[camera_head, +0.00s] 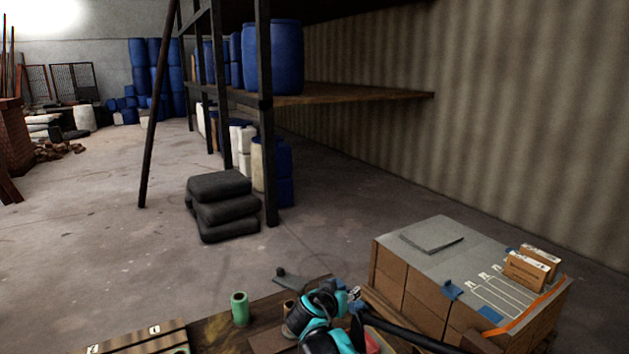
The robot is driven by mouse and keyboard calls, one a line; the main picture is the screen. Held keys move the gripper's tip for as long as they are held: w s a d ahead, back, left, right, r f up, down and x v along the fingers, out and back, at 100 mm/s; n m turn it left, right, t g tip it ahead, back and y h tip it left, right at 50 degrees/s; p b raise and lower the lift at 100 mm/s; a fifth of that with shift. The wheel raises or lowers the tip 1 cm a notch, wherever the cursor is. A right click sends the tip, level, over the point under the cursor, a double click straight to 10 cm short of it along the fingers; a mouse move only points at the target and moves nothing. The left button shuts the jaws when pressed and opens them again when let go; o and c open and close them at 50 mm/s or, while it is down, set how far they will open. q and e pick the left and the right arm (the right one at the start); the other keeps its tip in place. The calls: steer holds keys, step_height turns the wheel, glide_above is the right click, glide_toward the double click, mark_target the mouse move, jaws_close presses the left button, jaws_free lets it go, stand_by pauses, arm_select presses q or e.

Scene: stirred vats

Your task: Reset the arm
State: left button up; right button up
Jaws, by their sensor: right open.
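My right gripper (355,294) shows small at the bottom centre, at the end of my teal and black arm. It is open, and I see nothing held between its fingers. It is over or beside a dark wooden table (262,308); I cannot tell its height above the top. Part of the tabletop is hidden behind my arm. My left gripper is not in view.
A green cup (240,309) stands on the table, left of my arm. A slatted wooden piece (140,343) lies at the front left. Cardboard boxes (403,284) with a grey top stand at right. Black sacks (222,205) and a barrel rack (267,160) stand behind, with open floor leftward.

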steer(key=s+d+f+n+g+y, duration=0.15)
steer(key=s+d, duration=0.45)
steer(key=s, duration=0.6)
steer(key=s+d+f+g+y, duration=0.1)
steer(key=s+d+g+y, duration=0.3)
steer(key=s, duration=0.8)
steer(key=s+f+n+t, duration=0.1)
steer(key=s+f, duration=0.3)
steer(key=s, duration=0.5)
steer(key=shift+s+d+f, duration=0.15)
steer(key=shift+s, duration=0.25)
